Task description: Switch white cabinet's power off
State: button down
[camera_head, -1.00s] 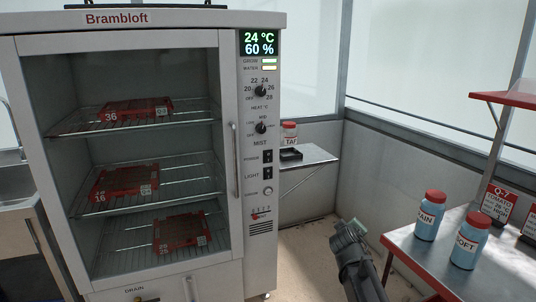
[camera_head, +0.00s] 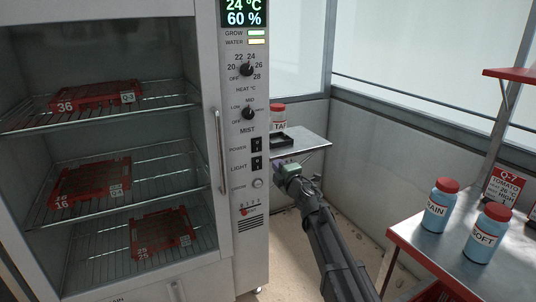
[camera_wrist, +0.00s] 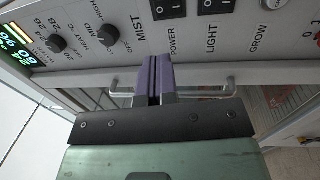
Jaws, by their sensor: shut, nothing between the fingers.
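The white cabinet (camera_head: 208,100) stands at the left with its glass door closed and its display lit at 24 °C and 60 %. Its black POWER rocker switch (camera_head: 257,145) is on the right-hand control panel, above the LIGHT switch (camera_head: 257,163). In the wrist view the POWER switch (camera_wrist: 167,9) is at the top, beside the LIGHT switch (camera_wrist: 214,6). My gripper (camera_head: 280,167) is in front of the panel's right side, near the height of the LIGHT switch. Its purple fingers (camera_wrist: 153,78) are together and empty, apart from the switches.
The door handle (camera_head: 220,150) stands out left of the panel. HEAT (camera_head: 246,69) and MIST (camera_head: 248,112) knobs sit above the switches, and a round GROW button (camera_head: 258,183) below. A small shelf (camera_head: 300,142) with a jar is behind. A bench (camera_head: 420,243) with blue jars is at right.

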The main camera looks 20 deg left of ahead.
aim_at(258, 142)
jog(key=p+x, duration=0.1)
jog(key=x, duration=1.2)
jog(key=shift+w+a+p, duration=0.2)
jog(key=shift+w+p, duration=0.05)
jog(key=shift+p, duration=0.05)
jog(key=shift+w+a+r, duration=0.2)
jog(key=shift+s+d+f, duration=0.1)
jog(key=shift+s+d, duration=0.15)
jog(key=s+d+r+p, duration=0.1)
jog(key=s+d+p, duration=0.1)
jog(key=s+d, duration=0.7)
jog(key=shift+d+r, duration=0.35)
jog(key=shift+d, duration=0.1)
jog(key=shift+s, duration=0.15)
